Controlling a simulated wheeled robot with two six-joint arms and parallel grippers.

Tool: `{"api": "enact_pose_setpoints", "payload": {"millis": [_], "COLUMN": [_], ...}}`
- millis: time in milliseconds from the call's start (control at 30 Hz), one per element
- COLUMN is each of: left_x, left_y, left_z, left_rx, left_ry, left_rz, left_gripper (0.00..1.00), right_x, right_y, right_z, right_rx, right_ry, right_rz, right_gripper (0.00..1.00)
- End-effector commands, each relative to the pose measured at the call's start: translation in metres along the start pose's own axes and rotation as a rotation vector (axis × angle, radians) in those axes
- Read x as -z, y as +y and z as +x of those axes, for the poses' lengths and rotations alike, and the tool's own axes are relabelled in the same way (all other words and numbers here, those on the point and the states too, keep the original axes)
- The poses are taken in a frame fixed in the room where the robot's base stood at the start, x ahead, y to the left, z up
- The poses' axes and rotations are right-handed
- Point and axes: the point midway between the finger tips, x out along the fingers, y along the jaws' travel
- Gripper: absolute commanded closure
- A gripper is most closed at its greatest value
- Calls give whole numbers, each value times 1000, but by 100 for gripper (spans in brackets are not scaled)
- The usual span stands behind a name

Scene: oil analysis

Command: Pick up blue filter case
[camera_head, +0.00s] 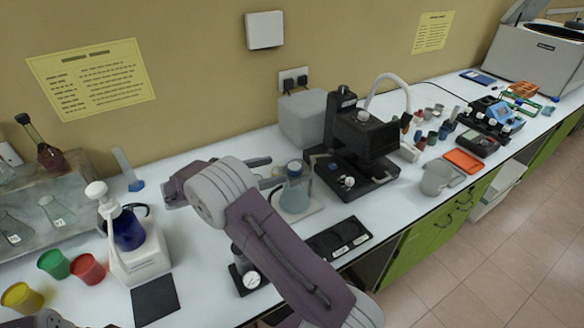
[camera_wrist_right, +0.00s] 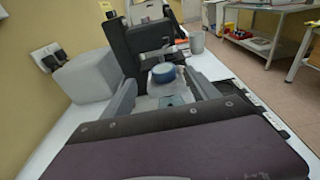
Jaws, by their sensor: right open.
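A round blue piece that looks like the blue filter case (camera_head: 294,168) sits on top of a clear flask (camera_head: 296,196) in the head view. The blue piece also shows in the right wrist view (camera_wrist_right: 163,72), in line with the gap between my fingers. My right gripper (camera_head: 270,171) is open and empty, just left of the flask, with its fingers pointing at it. Both fingers show in the right wrist view (camera_wrist_right: 160,88), one on each side of the flask's line. I cannot tell the exact gap to the flask. My left gripper is not visible.
A black instrument (camera_head: 357,150) stands close to the right of the flask, with a grey box (camera_head: 303,117) behind. A flat black device (camera_head: 339,239) lies in front. A pump bottle (camera_head: 126,228) and coloured cups (camera_head: 88,268) stand at the left.

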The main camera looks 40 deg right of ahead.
Motion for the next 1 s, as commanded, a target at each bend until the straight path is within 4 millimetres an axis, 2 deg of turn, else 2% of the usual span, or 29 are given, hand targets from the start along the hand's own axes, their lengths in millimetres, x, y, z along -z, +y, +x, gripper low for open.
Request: {"api": "enact_pose_setpoints", "payload": {"millis": [233, 400, 500, 733, 767, 900, 1000], "left_x": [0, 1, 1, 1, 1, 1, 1], "left_y": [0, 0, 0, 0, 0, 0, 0], "left_z": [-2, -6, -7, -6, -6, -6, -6], "left_rx": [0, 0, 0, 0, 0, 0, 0], "left_ry": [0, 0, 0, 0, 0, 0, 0], "left_rz": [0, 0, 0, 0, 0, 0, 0], "left_gripper": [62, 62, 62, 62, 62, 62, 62], "right_x": [0, 1, 1, 2, 2, 2, 2], "right_y": [-1, -5, -4, -4, -4, -4, -4], "right_z": [16, 47, 59, 63, 63, 62, 62], "right_rx": [1, 3, 2, -1, 0, 0, 0], "right_ry": [1, 0, 1, 2, 2, 2, 2], "right_rz": [0, -1, 0, 1, 1, 1, 1], "right_gripper": [31, 31, 31, 31, 34, 73, 96]}}
